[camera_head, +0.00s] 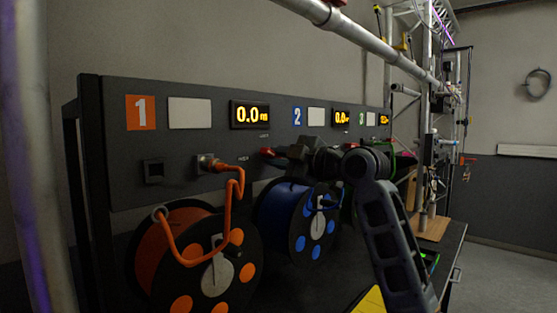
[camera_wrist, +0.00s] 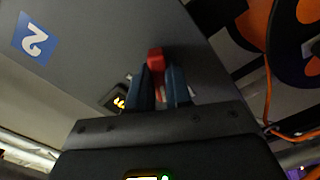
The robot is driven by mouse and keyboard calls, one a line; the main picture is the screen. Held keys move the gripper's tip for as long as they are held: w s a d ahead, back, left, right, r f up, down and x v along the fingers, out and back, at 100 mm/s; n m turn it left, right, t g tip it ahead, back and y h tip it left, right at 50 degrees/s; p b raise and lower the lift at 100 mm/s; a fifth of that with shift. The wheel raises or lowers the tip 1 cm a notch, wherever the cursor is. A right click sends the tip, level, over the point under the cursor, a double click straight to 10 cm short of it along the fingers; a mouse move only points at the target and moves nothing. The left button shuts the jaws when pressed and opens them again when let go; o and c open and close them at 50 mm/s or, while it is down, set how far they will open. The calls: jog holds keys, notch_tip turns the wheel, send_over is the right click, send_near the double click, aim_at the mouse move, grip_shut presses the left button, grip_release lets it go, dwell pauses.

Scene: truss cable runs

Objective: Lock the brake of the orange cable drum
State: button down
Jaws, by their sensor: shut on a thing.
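The orange cable drum (camera_head: 160,245) stands at the lower left in front of the dark panel, with a black side disc and orange spots. Part of it shows at the top right of the wrist view (camera_wrist: 254,22). Its orange cable (camera_head: 240,195) runs up to a plug (camera_head: 205,163) at a panel socket. A small red lever (camera_wrist: 155,60) projects from the panel to the right of that plug. My gripper (camera_wrist: 160,85) is shut on the red lever, with a dark finger on each side. In the head view my gripper (camera_head: 279,154) reaches the panel; its fingertips are hard to make out.
A blue cable drum (camera_head: 280,215) stands right of the orange one, below my arm. The panel (camera_head: 120,185) carries number plates and lit displays (camera_head: 250,114). A metal truss (camera_head: 380,45) passes above. A yellow item (camera_head: 371,300) lies on the bench below.

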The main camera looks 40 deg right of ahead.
jog(key=m+p, duration=0.1)
jog(key=m, duration=0.5)
jog(key=shift+m, duration=0.3)
jog(key=m+p, duration=0.2)
jog(key=m, duration=0.3)
jog(key=shift+f, duration=0.1)
jog(key=shift+p, duration=0.3)
jog(key=c, duration=1)
grip_release()
jog(key=shift+c, duration=0.2)
jog(key=shift+s, duration=0.1)
jog(key=s+b, duration=0.2)
jog(key=s, duration=0.5)
jog(key=shift+s+d, duration=0.15)
jog(key=shift+s, duration=0.15)
